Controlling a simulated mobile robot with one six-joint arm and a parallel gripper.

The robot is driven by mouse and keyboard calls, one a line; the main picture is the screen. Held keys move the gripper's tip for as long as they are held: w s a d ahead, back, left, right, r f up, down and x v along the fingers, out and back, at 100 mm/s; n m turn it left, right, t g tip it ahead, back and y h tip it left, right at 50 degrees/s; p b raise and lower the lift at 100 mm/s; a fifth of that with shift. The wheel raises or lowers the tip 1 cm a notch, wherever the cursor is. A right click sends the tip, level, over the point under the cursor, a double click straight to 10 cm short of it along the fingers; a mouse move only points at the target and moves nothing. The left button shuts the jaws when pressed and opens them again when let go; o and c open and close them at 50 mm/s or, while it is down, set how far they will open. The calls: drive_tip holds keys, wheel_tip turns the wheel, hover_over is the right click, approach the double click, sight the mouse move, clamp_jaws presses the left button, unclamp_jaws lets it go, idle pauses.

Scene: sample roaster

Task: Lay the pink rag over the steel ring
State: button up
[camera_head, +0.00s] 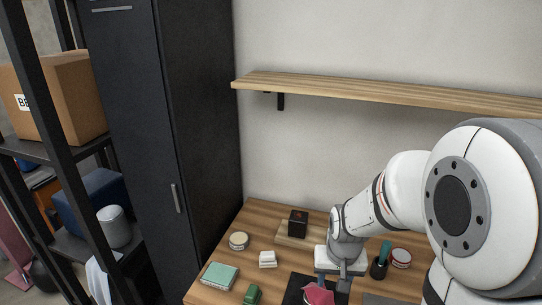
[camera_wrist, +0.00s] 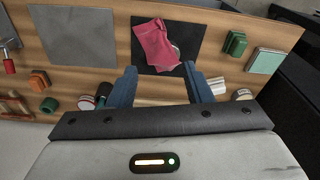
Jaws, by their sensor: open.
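The pink rag (camera_wrist: 154,44) lies crumpled on a black square mat (camera_wrist: 188,30) in the wrist view. In the head view the rag (camera_head: 318,294) shows at the bottom edge, partly cut off. A small greyish edge peeks out at the rag's right side in the wrist view; it may be part of the steel ring, but I cannot tell. No other part of the ring is clear. My gripper (camera_wrist: 159,68) is open, its two blue fingers apart and empty, with the rag beyond the fingertips. In the head view the gripper's fingers are mostly hidden by the wrist.
A grey mat (camera_wrist: 72,36) lies beside the black mat. A green block (camera_wrist: 235,43) and a teal book-like box (camera_wrist: 266,61) sit on the other side. A black grinder-like box (camera_head: 298,223), a round tin (camera_head: 239,240) and a dark cup (camera_head: 379,268) stand farther back. A shelf (camera_head: 380,92) hangs above.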

drive_tip(key=s+r+n+t, duration=0.1)
drive_tip(key=s+r+t, duration=0.1)
drive_tip(key=s+r, duration=0.9)
drive_tip(key=shift+v, duration=1.05)
drive_tip(key=shift+s+a, duration=0.1)
drive_tip(key=shift+a, duration=0.05)
